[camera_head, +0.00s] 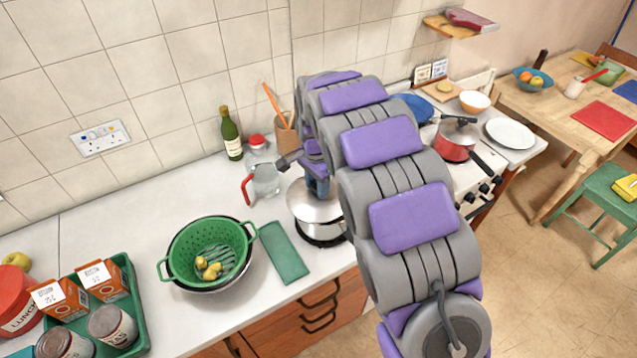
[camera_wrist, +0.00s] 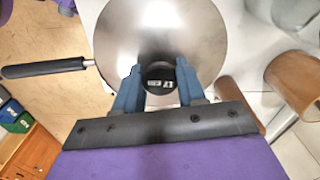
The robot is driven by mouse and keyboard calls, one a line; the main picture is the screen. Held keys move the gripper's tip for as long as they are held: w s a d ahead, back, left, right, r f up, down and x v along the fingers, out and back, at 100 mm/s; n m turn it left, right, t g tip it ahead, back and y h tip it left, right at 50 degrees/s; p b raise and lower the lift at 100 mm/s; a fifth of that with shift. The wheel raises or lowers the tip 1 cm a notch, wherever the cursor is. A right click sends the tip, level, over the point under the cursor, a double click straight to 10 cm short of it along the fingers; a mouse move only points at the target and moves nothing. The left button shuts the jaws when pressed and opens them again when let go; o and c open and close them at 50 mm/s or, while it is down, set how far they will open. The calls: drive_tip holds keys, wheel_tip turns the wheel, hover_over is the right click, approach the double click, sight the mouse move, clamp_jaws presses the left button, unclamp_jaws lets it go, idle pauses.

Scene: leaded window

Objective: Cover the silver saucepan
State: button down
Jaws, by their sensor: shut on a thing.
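The silver saucepan (camera_head: 322,231) stands on a dark ring at the right end of the counter, partly hidden by my arm. A round silver lid (camera_head: 309,205) lies level over its mouth; I cannot tell whether a small gap is left at the rim. In the wrist view the lid (camera_wrist: 160,28) hides the pan's opening, and the pan's black handle (camera_wrist: 45,68) sticks out to the left. My gripper (camera_head: 318,186) is above the lid. In the wrist view its blue fingers (camera_wrist: 157,82) are shut on the lid's black knob (camera_wrist: 159,79).
A glass jug (camera_head: 265,180) with a red handle and a utensil pot (camera_head: 287,134) stand close behind the pan. A green cloth (camera_head: 284,252) and a green colander (camera_head: 210,252) lie to the left. A red pan (camera_head: 456,145) sits on the stove to the right.

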drive_tip(key=shift+d, duration=0.8)
drive_tip(key=shift+f, duration=0.15)
drive_tip(key=shift+d+f, duration=0.1)
drive_tip(key=shift+d, duration=0.25)
drive_tip(key=shift+f, duration=0.15)
idle(0.7)
unclamp_jaws()
idle(0.6)
drive_tip(key=shift+p, duration=0.3)
drive_tip(key=shift+r+p, duration=1.35)
drive_tip(key=shift+r, duration=2.15)
